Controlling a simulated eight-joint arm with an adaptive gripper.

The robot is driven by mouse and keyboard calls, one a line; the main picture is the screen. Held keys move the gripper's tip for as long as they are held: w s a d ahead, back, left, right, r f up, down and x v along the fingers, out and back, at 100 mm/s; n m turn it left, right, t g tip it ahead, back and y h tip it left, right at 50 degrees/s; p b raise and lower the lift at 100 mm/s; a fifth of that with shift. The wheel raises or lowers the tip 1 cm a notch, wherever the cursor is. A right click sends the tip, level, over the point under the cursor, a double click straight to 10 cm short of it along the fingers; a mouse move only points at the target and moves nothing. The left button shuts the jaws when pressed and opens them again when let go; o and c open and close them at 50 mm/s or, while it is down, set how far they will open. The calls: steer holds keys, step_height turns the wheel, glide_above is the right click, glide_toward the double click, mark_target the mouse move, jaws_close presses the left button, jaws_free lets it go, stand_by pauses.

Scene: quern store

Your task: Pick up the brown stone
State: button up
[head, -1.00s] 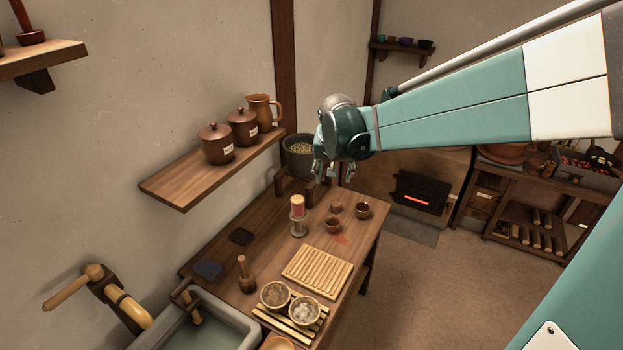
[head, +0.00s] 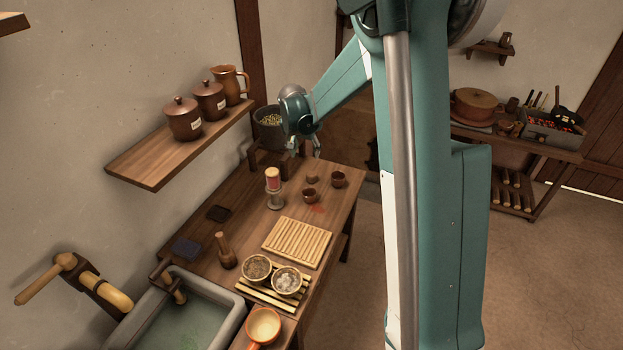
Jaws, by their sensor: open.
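A small brown lump (head: 312,179) sits on the wooden worktable (head: 190,232), between two small brown cups (head: 310,196) (head: 339,179). It may be the brown stone, but it is too small to be sure. My gripper (head: 305,148) is open and points down, above the far end of the table. It is a little above and beyond the lump in the picture, with nothing visible between its fingers.
A dark pot (head: 270,128) stands close behind my gripper. A slatted mat (head: 297,241), two filled bowls (head: 257,268) (head: 287,280) and a sink (head: 222,330) lie nearer. A shelf (head: 150,160) overhangs on the left.

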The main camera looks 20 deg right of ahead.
steer(key=m, duration=0.2)
glide_toward(311, 174)
steer(key=w+f, duration=0.1)
steer(key=f, duration=0.1)
steer(key=shift+w+d+f+g+h+b, duration=0.1)
steer(key=shift+w+f+g+h+b, duration=0.2)
steer(key=shift+h+b, duration=0.1)
steer(key=shift+f, duration=0.1)
steer(key=shift+x, duration=1.15)
steer(key=shift+b+x, duration=0.4)
steer(key=shift+x, duration=2.25)
steer(key=shift+s, duration=0.1)
steer(key=c, duration=1.2)
